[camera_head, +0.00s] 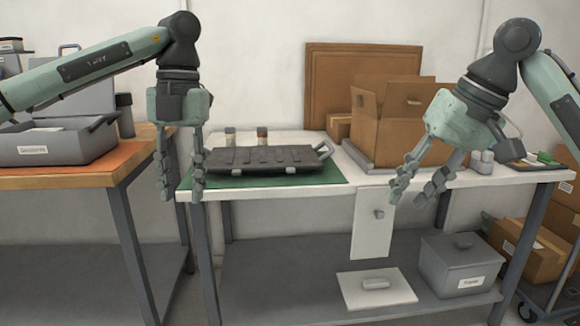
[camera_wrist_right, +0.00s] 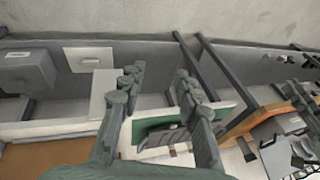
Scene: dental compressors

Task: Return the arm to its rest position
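My left gripper (camera_head: 180,178) hangs pointing down in front of the gap between the two tables, left of the dark tray. Its two fingers are apart and nothing is between them. My right gripper (camera_head: 415,187) points down and to the left in front of the white table's front edge, below the open cardboard box. Its fingers are apart and empty; in the right wrist view (camera_wrist_right: 158,90) they also stand wide apart with no object between them.
A dark ribbed tray (camera_head: 262,158) lies on a green mat (camera_head: 315,184) on the white table. An open cardboard box (camera_head: 385,135) stands right of it. A grey bin (camera_head: 55,148) sits on the left table. A lidded grey box (camera_head: 460,262) rests on the lower shelf.

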